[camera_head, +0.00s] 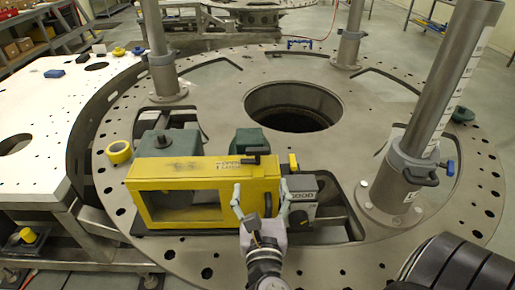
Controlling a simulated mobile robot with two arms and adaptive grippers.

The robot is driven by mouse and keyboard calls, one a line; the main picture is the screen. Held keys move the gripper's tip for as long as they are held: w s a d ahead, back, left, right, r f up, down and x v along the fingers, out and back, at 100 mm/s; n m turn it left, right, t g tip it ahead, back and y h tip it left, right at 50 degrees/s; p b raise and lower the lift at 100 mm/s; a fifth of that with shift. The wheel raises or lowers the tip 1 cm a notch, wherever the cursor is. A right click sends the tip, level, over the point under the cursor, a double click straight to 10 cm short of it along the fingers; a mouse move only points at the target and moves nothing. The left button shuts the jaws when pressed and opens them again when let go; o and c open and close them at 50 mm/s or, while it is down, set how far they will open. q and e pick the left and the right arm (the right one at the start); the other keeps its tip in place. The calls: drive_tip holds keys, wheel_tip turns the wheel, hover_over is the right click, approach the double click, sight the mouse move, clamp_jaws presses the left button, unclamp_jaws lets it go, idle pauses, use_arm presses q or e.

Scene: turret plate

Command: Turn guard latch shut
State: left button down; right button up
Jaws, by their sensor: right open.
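A yellow guard (160,170) with a rectangular window stands on the turret plate (345,262), in front of a grey-green machine. A small black part (268,204) on the right of the guard's front may be the latch; I cannot tell its position. A black handle (255,150) lies at the guard's top right. My right gripper (262,187) comes up from the bottom and is open in front of the guard's right end. Its pale fingers stand apart, one on each side of the small black part. I cannot tell whether they touch anything. My left gripper is not in view.
Grey posts rise from the plate, with a thick one (440,85) at right. A round hole (295,107) lies behind the guard. A yellow tape roll (119,152) lies left of the guard. A white table (50,110) stands at far left.

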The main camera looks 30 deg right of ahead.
approach(258, 153)
drive_tip(key=x, duration=0.3)
drive_tip(key=b+x, duration=0.2)
drive_tip(key=x, duration=0.5)
drive_tip(key=shift+f, duration=0.1)
drive_tip(key=shift+w+d, duration=0.25)
drive_tip(key=shift+w, duration=0.15)
drive_tip(key=shift+c, duration=0.7)
drive_tip(key=c, duration=1)
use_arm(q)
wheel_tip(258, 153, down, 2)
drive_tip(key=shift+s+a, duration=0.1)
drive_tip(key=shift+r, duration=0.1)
